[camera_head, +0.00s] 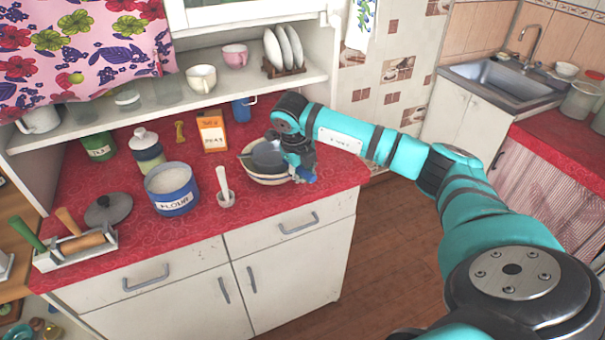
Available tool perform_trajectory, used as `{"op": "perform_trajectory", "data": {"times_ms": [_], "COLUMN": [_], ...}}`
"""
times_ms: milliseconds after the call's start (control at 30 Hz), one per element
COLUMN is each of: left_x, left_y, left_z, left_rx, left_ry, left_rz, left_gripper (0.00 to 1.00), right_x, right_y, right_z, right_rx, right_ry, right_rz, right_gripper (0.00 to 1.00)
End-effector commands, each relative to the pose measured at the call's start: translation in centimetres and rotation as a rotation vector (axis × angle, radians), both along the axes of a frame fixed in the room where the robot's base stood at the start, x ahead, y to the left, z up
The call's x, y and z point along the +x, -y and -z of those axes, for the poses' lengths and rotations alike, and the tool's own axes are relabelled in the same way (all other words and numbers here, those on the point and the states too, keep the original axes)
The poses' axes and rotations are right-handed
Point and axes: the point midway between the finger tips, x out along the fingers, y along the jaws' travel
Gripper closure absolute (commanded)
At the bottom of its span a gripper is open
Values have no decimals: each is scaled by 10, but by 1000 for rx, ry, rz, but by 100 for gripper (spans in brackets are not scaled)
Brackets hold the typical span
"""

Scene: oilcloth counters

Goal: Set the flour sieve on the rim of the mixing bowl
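The cream mixing bowl (262,179) stands on the red counter, near its right end. A dark grey round thing that looks like the flour sieve (268,156) is at the bowl's top, with a thin part reaching left past the rim. I cannot tell whether it rests on the rim or is held just above it. My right gripper (303,172) is at the bowl's right side, close to the sieve. The wrist hides its fingers, so their opening and any grip do not show. My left gripper is out of view.
A blue mug (243,109) is behind. The shelf (200,98) overhangs the counter's back. Bare counter lies in front of the bowl.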

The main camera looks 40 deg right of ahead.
Motion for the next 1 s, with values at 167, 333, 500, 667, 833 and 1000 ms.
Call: {"op": "perform_trajectory", "data": {"times_ms": [167,333,500,667,833,1000], "left_x": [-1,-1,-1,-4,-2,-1], "left_y": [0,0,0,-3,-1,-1], "left_z": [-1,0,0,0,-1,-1], "left_rx": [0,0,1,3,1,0], "left_ry": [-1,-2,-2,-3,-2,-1], "left_rz": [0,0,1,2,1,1], "left_gripper": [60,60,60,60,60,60], "right_x": [0,0,0,0,-1,-4], "right_y": [0,0,0,0,-4,-12], "right_z": [-1,-1,-1,-2,-21,-56], "right_rx": [0,0,0,0,0,0], "right_ry": [1,1,0,0,4,7], "right_rz": [1,1,1,0,-1,-1], "right_gripper": [95,73,67,67,67,67]}}
